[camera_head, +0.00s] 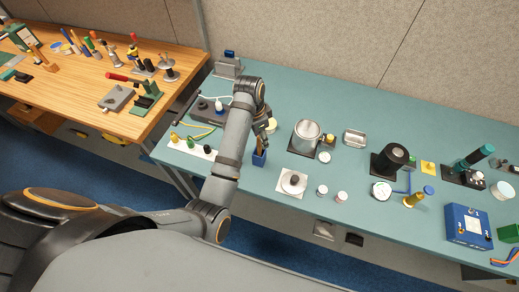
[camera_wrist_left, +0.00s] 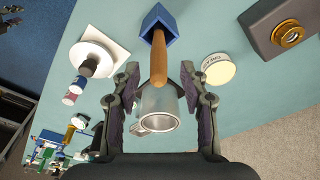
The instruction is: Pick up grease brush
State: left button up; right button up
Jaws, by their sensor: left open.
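My left gripper (camera_head: 266,127) is right at the handle, partly hidden by my arm. In the left wrist view my left gripper (camera_wrist_left: 160,80) is open, with one finger on each side of the handle and gaps to both. My right gripper is not in view.
A metal pot (camera_head: 306,137) stands right of the holder. A white plate with a round knob (camera_head: 292,183) is in front. A cream round lid (camera_wrist_left: 218,69) and a dark box with a brass fitting (camera_wrist_left: 283,38) are nearby.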

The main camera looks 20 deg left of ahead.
aim_at(259, 150)
pick_arm(q)
jog(key=shift+f, duration=0.1)
notch_tip(259, 150, down, 4)
jog(key=p, duration=0.2)
jog(key=shift+s+p, duration=0.15)
jog(key=shift+p, duration=0.15)
jog(key=shift+f, duration=0.5)
jog(key=shift+d, duration=0.1)
grip_shut()
